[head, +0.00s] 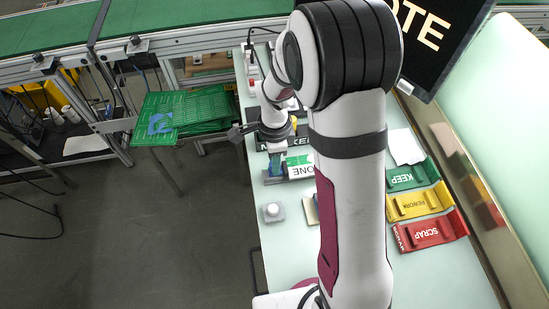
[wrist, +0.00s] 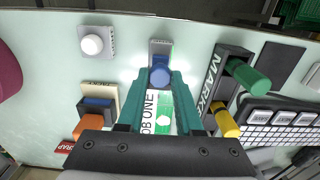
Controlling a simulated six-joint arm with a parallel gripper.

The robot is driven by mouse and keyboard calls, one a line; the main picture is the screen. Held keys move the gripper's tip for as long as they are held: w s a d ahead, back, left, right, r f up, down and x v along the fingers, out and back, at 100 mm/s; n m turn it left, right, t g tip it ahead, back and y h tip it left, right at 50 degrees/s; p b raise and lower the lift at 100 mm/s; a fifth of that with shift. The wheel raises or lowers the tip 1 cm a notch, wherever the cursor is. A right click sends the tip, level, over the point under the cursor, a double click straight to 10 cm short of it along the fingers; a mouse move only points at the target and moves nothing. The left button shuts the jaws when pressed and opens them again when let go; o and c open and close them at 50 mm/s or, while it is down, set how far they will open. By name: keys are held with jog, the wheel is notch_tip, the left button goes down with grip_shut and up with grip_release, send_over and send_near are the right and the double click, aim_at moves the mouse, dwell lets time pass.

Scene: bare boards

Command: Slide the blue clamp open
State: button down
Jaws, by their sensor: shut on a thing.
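The blue clamp (wrist: 160,76) shows in the wrist view as a round blue knob by a grey base plate (wrist: 161,47). My gripper (wrist: 161,84) has its teal fingers closed around the knob, one on each side. In the head view my gripper (head: 276,168) points down at the grey fixture, and its fingers and arm hide most of the clamp there. A white and green card marked JOB ONE (wrist: 158,126) lies between and beneath the fingers; part of it also shows in the head view (head: 301,168).
A black MARKERS holder (wrist: 224,84) with a green marker (wrist: 248,78) and a yellow one (wrist: 226,120) stands close on the right. A white button on a grey base (wrist: 92,44) is at left. KEEP (head: 412,176), REWORK (head: 418,203) and SCRAP (head: 430,231) trays lie across the bench.

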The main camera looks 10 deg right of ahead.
dwell(0.7)
jog(key=shift+a, duration=1.7)
jog(key=c, duration=0.6)
grip_release()
jog(key=shift+o, duration=0.2)
notch_tip(320, 180, up, 16)
jog(key=shift+f, duration=0.1)
